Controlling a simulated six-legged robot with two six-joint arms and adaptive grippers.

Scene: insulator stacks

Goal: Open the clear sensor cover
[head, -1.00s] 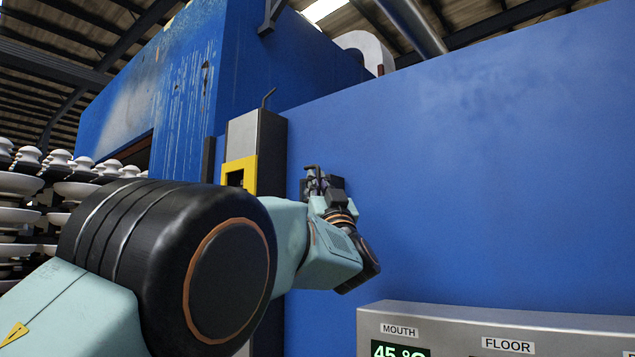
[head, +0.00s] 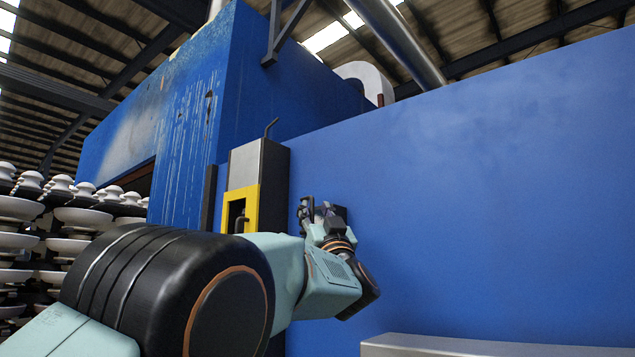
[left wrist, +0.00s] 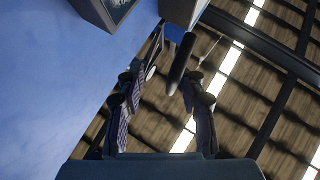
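My left gripper (head: 315,209) is up against the blue wall in the head view, in front of a small dark box (head: 341,212) that it partly hides. I cannot make out a clear cover there. In the left wrist view the two fingers (left wrist: 163,100) stand apart with a gap between them. A dark rounded bar (left wrist: 181,64) shows between and beyond the fingertips, and I cannot tell whether it touches them. Two grey box ends (left wrist: 104,10) show at the top of that view. My right gripper is in neither view.
Left of the gripper, a grey metal housing (head: 272,170) with a yellow frame (head: 252,207) and dark handle stands out from the blue wall (head: 480,190). A grey panel top (head: 450,346) juts out at lower right. Stacked white insulators (head: 60,215) stand at far left.

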